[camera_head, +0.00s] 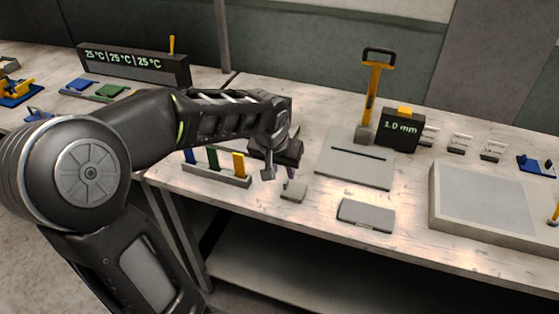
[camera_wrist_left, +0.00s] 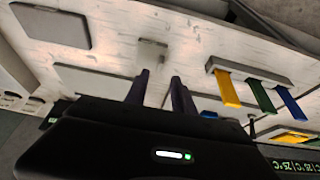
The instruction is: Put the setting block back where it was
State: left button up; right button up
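A small grey block (camera_head: 293,190) lies on the table near its front edge; I take it for the setting block, but its label is not readable. It also shows in the left wrist view (camera_wrist_left: 152,50), ahead of the fingertips. My left gripper (camera_head: 280,164) is above the table, just behind and left of this block. In the left wrist view its two fingers (camera_wrist_left: 159,76) stand apart with nothing between them. Several small labelled blocks (camera_head: 459,143) stand in a row beside the black 1.0 mm display (camera_head: 398,130). My right gripper is not in view.
A flat grey case (camera_head: 366,215) lies at the front edge. A rack (camera_head: 222,178) with blue, green and yellow strips is at left. A large grey tray (camera_head: 434,205) fills the right.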

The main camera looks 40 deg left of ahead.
pick_arm(q)
jog(key=v, duration=0.5)
dwell(0.8)
